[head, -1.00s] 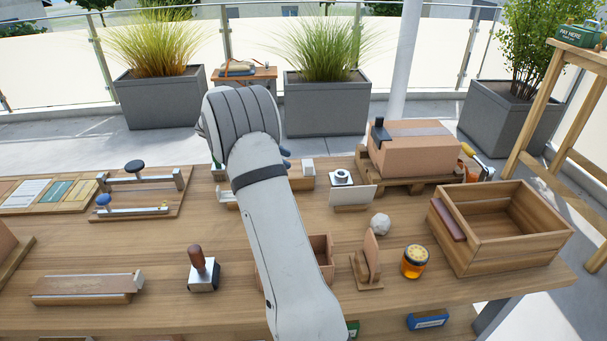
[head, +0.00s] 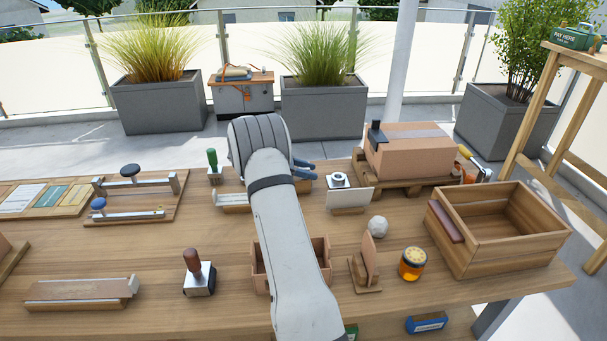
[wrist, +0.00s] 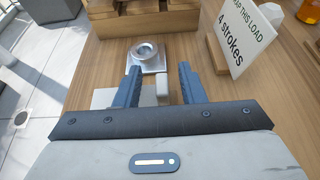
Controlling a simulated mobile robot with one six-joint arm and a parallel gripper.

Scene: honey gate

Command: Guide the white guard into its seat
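My gripper (head: 305,169) points right over the back middle of the table. It is open, and its two dark blue fingers (wrist: 158,80) stand apart in the wrist view. A small whitish upright block (wrist: 162,88) shows between them, with gaps on both sides; it may be the white guard. A flat pale plate (wrist: 112,97) lies beside it, partly hidden by the left finger. Beyond the fingertips is a square metal base with a round ring (wrist: 147,56), which also shows in the head view (head: 338,180). I cannot tell which part is the seat.
A white sign card (wrist: 244,32) stands on the fingers' right, close by; it also shows from behind in the head view (head: 347,198). A carton (head: 412,150) on a pallet stands beyond. A green-handled tool (head: 213,165) and a pale-edged wooden block (head: 232,201) are left of my gripper.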

